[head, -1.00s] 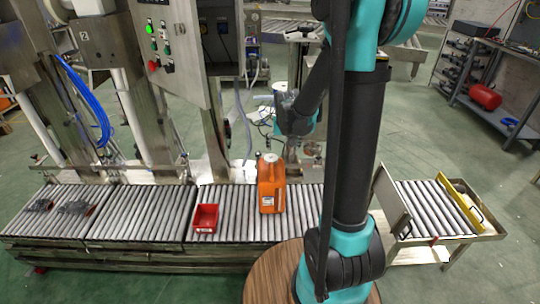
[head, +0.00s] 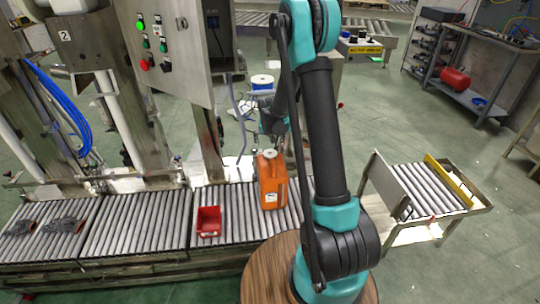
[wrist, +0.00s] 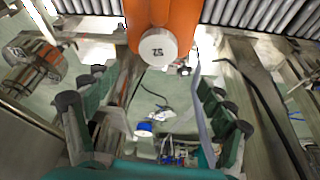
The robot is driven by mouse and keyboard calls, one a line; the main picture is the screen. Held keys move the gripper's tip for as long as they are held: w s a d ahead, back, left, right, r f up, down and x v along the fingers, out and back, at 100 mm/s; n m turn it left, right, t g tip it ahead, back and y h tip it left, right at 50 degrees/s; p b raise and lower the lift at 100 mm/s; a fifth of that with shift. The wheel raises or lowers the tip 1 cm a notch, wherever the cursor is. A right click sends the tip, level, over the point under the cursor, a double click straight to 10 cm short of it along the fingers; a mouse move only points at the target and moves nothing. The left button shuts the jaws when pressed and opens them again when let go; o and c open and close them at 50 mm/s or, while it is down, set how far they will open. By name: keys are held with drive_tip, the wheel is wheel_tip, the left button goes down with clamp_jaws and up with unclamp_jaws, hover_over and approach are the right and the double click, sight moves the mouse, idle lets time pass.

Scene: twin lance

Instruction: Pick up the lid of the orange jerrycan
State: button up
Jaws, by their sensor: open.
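The orange jerrycan (head: 272,184) stands upright on the roller conveyor, with its pale round lid (head: 269,153) on top. In the wrist view the lid (wrist: 158,48) is a white disc with dark marks that look like digits, at the top centre against the orange body (wrist: 170,15). My gripper (wrist: 152,112) is open and empty, its dark-padded fingers spread left and right. The lid lies beyond the fingertips, between their lines, not touched. In the head view my gripper is mostly hidden behind my arm, above and behind the jerrycan.
A red bin (head: 208,221) sits on the conveyor (head: 150,225) left of the jerrycan. Steel posts and a control cabinet (head: 165,45) rise behind it. A separate roller section (head: 425,190) stands at right. Open green floor lies behind on the right.

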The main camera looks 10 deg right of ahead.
sight(270, 153)
drive_tip(key=x, duration=1)
drive_tip(key=shift+w+d+f, duration=0.15)
drive_tip(key=shift+d+f, duration=0.05)
drive_tip(key=c, duration=1)
